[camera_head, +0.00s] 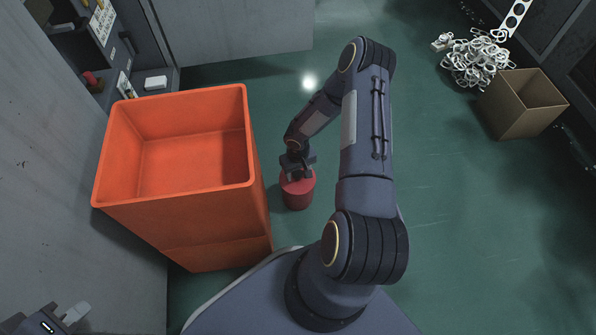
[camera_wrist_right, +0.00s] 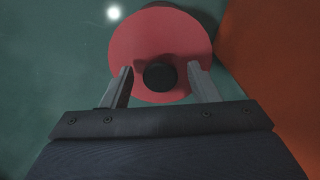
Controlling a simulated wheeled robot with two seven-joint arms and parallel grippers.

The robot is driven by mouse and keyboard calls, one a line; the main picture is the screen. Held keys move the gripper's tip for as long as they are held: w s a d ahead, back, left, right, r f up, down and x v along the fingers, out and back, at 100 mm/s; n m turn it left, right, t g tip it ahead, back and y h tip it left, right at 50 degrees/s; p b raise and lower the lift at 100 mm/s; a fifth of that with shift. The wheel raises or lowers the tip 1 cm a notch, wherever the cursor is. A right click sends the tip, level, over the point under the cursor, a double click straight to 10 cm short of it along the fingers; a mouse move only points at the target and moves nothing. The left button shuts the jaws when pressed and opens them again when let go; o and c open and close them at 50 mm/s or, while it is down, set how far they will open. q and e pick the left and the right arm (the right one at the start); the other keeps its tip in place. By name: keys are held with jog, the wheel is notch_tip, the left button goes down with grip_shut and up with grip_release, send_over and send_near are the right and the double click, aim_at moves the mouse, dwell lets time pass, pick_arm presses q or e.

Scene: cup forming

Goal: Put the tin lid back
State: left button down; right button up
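The red tin (camera_head: 297,198) stands upright on the green floor, just right of the orange bin. Its round red top, which looks like the lid (camera_wrist_right: 160,35), has a black knob (camera_wrist_right: 160,76) in the right wrist view. I cannot tell whether the lid is fully seated. My right gripper (camera_head: 298,174) points down over the tin. In the right wrist view its fingers (camera_wrist_right: 162,82) are apart on either side of the knob, with gaps showing. My left gripper (camera_head: 72,314) is at the bottom left corner, partly cut off, far from the tin; its opening is unclear.
The orange bin (camera_head: 246,130) stands close to the tin and also shows in the right wrist view (camera_wrist_right: 270,50). A cardboard box (camera_head: 515,112) and a pile of pale rings (camera_head: 478,60) lie at the upper right. Grey walls border the left. The floor right of my arm is clear.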

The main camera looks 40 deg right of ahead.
jog(key=shift+r, duration=0.1)
jog(key=shift+r+p, duration=0.3)
jog(key=shift+p, duration=0.2)
notch_tip(320, 180, up, 12)
jog(key=p, duration=0.5)
notch_tip(320, 180, up, 10)
send_over(298, 174)
jog(key=s+a+r+t, duration=0.2)
jog(key=s+r, duration=0.1)
jog(key=r, duration=0.9)
jog(key=s+a+r+n+t+y, duration=0.1)
jog(key=s+a+r+t+y, duration=0.2)
jog(key=s+a+r, duration=1)
jog(key=shift+s+t+y, duration=0.3)
jog(key=shift+s+y, duration=0.1)
jog(key=shift+s, duration=0.85)
jog(key=shift+d, duration=0.1)
